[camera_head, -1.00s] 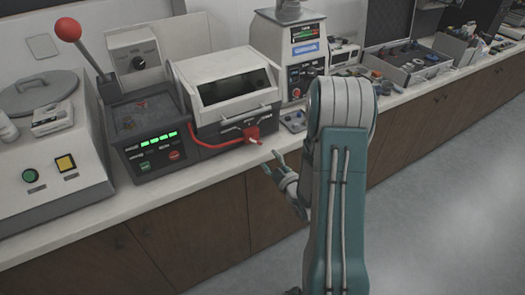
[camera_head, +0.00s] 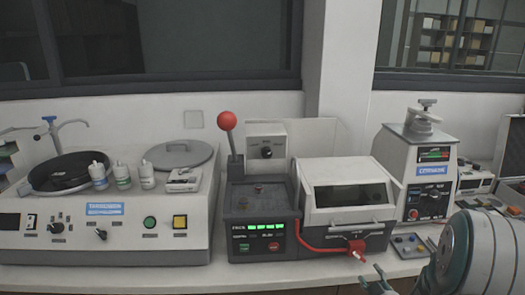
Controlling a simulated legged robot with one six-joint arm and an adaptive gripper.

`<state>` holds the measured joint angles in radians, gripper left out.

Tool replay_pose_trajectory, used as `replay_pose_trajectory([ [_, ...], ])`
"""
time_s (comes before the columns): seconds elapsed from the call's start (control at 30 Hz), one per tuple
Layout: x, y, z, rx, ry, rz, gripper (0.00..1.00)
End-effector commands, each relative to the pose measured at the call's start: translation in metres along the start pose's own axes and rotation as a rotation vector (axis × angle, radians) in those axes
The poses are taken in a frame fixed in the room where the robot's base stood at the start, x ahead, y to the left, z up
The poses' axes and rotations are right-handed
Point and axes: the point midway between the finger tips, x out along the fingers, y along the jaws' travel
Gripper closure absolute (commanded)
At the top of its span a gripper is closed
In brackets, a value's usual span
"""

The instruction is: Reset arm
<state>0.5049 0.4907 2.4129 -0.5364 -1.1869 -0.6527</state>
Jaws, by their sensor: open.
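My arm shows at the bottom right, with a teal and white joint in front of the counter. My gripper (camera_head: 376,279) is low at the bottom edge, partly cut off by the frame. Its fingers look apart, with nothing seen between them. The mounting press (camera_head: 257,218) stands on the counter up and left of my gripper, apart from it. It has a red ball lever standing up, lit green bars and a grey-white hooded box (camera_head: 347,195) at its right. A red hose runs along the front of the box to a red fitting (camera_head: 356,247).
A polishing machine (camera_head: 105,235) with small bottles on top stands at the left. Another instrument (camera_head: 420,170) stands right of the press. A small tray (camera_head: 410,243) of parts lies on the counter (camera_head: 290,277). Windows and a wall are behind.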

Motion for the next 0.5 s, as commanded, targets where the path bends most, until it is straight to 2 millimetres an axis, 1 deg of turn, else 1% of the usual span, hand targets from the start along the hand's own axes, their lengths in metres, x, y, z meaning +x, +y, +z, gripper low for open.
replay_pose_trajectory([
  [0.03,0.001,0.007,-0.014,0.003,-0.029,-0.012,0.4],
  [0.17,-0.004,0.017,-0.038,0.045,-0.135,-0.048,0.4],
  [0.27,-0.014,0.023,-0.056,0.089,-0.215,-0.068,0.4],
  [0.37,-0.028,0.027,-0.075,0.142,-0.294,-0.085,0.4],
  [0.5,-0.054,0.029,-0.101,0.233,-0.399,-0.107,0.4],
])
